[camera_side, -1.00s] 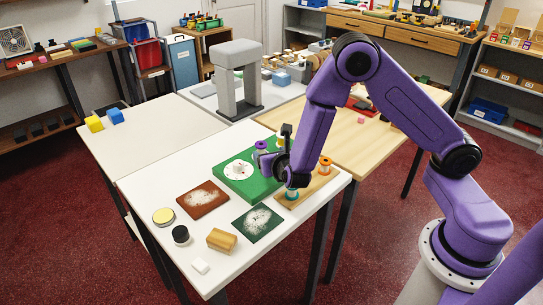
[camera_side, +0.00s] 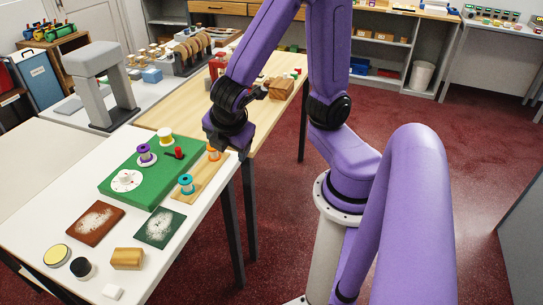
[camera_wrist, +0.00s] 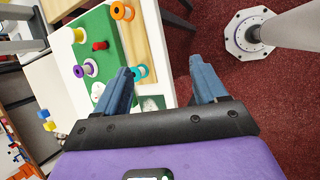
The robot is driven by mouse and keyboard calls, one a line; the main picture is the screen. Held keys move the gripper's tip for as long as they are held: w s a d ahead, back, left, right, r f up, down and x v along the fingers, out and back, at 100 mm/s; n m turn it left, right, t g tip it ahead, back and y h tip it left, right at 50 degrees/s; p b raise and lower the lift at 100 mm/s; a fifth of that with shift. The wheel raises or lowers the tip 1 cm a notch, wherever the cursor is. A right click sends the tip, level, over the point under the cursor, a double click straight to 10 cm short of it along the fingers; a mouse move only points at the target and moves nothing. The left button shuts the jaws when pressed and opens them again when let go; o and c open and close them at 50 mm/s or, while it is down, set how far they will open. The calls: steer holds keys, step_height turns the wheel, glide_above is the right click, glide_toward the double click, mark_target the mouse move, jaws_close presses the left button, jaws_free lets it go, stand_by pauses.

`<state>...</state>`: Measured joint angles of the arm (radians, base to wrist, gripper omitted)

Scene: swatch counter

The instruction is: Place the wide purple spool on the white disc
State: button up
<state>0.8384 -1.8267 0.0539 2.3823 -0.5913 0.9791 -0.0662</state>
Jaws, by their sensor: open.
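The purple spool (camera_side: 145,153) stands upright on the green board (camera_side: 110,197), at its far left side. Its lower end is pale and round; I cannot tell whether that is a flange or a separate base. It also shows in the wrist view (camera_wrist: 79,71). The white disc (camera_side: 120,186) lies on the same board, nearer the camera, with a small pale knob at its middle and no spool on it. My gripper is open and empty in the wrist view (camera_wrist: 160,68).
A white-and-yellow spool (camera_side: 166,136) and a red piece (camera_side: 174,153) are on the green board. A teal spool (camera_side: 186,184) and an orange spool (camera_side: 213,153) stand on a wooden strip (camera_side: 203,176). Brown and dark green mats and a wooden block (camera_side: 127,259) lie in front.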

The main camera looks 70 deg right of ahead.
steer(key=s+a+r+m+g+y, duration=0.2)
steer(key=s+a+m+g+y, duration=0.1)
steer(key=s, duration=0.8)
steer(key=shift+s+r+m+y, duration=0.2)
steer(key=shift+m+y, duration=0.4)
steer(key=shift+y, duration=0.4)
